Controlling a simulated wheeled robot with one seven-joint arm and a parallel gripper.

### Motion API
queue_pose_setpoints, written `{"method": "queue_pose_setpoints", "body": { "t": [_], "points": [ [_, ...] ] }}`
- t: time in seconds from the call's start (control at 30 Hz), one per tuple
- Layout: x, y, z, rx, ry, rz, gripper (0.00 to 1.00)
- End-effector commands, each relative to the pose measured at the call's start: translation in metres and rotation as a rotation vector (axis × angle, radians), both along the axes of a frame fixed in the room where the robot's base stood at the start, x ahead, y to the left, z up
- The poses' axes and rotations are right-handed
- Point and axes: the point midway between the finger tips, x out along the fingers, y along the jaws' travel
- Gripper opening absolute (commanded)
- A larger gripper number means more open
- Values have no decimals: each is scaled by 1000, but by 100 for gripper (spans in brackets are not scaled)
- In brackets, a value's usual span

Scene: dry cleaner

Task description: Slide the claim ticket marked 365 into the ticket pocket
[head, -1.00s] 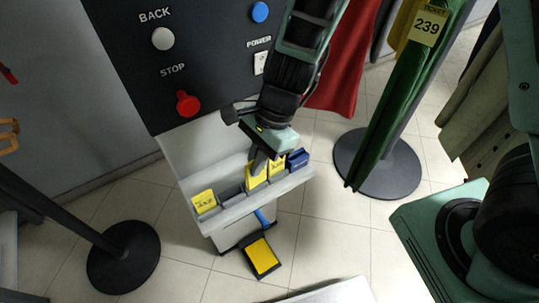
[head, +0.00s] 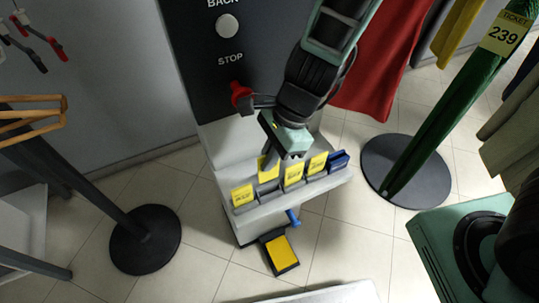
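Yellow claim tickets stand in a row of small grey holders on a grey ledge (head: 247,222) below the black control panel. One ticket is at the left end (head: 242,194), and two others stand in the middle (head: 293,173) and at the right (head: 318,162). Their printing is too small to read, so I cannot tell which is 365. Another yellow ticket (head: 267,167) shows just above the second grey holder (head: 268,188), beside my gripper. My gripper (head: 284,157) points down over the row. Its fingertips are partly hidden, and I cannot tell whether it grips this ticket.
A blue block (head: 338,161) sits at the ledge's right end. A blue handle (head: 293,217) and a black tray with a yellow face (head: 281,253) are below. Round black stand bases (head: 145,238) flank the ledge.

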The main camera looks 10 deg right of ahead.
Motion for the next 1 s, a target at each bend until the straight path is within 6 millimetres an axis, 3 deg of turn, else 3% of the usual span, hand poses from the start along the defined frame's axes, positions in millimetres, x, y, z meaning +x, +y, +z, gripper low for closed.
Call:
{"method": "queue_pose_setpoints", "body": {
  "t": [1.0],
  "points": [
    [0, 0, -47, 0, 0, 0, 0]
  ]
}}
